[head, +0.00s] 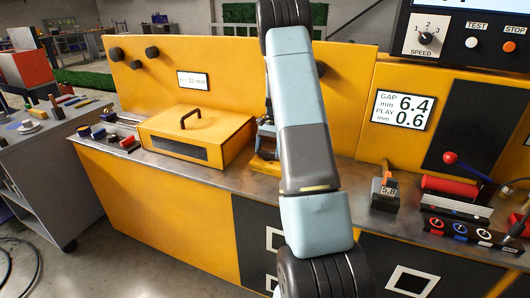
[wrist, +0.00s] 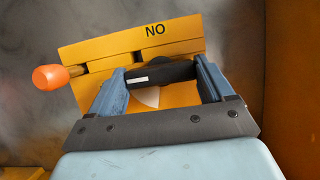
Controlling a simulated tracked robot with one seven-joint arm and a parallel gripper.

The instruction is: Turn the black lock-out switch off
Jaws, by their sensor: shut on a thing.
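The black lock-out switch (wrist: 172,72) shows in the wrist view as a dark bar on a yellow block (wrist: 185,45). My gripper (wrist: 160,75) has its two blue fingers on either side of this bar and is shut on it. The block carries letters reading "NO" (wrist: 155,30) in the picture, which may be "ON" upside down. A pale wedge shows below the bar. In the head view, part of my gripper (head: 266,132) shows beside my arm, above a small yellow base (head: 263,163); my arm hides most of the switch there.
An orange knob (wrist: 50,77) sticks out left of the block. In the head view, a yellow lidded box (head: 195,135) stands left of my arm. A lever unit (head: 385,195) and a red roller (head: 450,187) stand right. A display (head: 402,110) reads gap 6.4, play 0.6.

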